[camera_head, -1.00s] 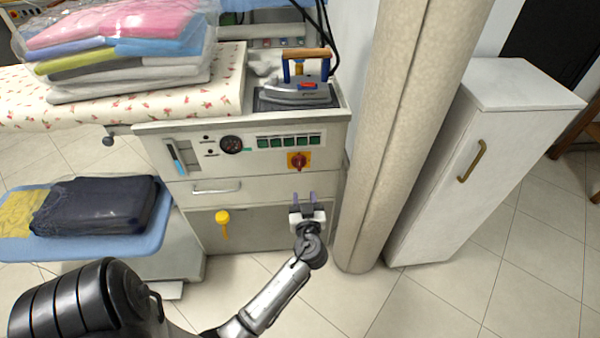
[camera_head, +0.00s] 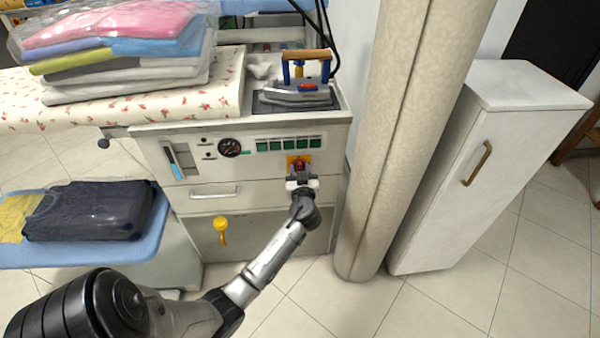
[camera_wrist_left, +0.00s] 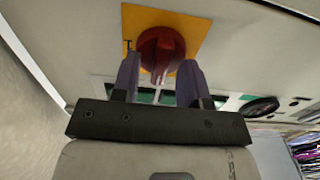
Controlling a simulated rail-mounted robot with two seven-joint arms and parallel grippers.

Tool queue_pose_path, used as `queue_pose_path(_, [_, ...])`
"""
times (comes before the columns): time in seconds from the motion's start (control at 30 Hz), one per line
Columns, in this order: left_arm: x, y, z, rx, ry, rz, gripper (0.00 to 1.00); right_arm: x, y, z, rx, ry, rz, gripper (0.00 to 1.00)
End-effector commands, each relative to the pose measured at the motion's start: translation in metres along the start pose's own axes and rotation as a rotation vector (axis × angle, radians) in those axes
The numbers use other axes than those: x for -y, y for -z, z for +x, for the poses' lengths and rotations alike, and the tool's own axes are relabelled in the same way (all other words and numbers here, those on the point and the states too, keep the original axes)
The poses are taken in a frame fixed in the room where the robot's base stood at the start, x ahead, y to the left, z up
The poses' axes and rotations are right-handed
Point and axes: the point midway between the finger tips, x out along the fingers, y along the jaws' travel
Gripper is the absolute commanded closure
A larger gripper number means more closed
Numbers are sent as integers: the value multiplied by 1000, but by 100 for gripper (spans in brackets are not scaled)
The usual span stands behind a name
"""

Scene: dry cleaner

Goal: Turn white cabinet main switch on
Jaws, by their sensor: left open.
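The main switch is a red rotary knob on a yellow square plate (camera_head: 291,160) at the right of the white cabinet's front panel (camera_head: 240,185). In the left wrist view the red knob (camera_wrist_left: 160,50) sits on its yellow plate (camera_wrist_left: 195,30) just beyond my fingertips. My left gripper (camera_head: 299,172) is at the switch. It is open, with its purple fingers (camera_wrist_left: 158,75) on either side of the knob's near part; I cannot tell whether they touch it. In the head view the gripper partly hides the knob. My right gripper is not in view.
An iron (camera_head: 297,92) rests on top of the cabinet. A drawer handle (camera_head: 214,192) and a yellow knob (camera_head: 221,226) are lower left of the switch. A beige column (camera_head: 400,130) stands close to the right, beside a white locker (camera_head: 510,120).

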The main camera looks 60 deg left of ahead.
Motion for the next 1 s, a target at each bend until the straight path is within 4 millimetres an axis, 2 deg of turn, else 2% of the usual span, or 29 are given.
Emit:
queue_pose_path(0.23, [0,0,0,0,0,0,61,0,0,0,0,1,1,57])
queue_pose_path(0.63, [0,0,0,0,0,0,99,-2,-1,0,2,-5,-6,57])
queue_pose_path(1.0, [0,0,0,0,0,36,100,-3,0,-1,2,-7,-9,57])
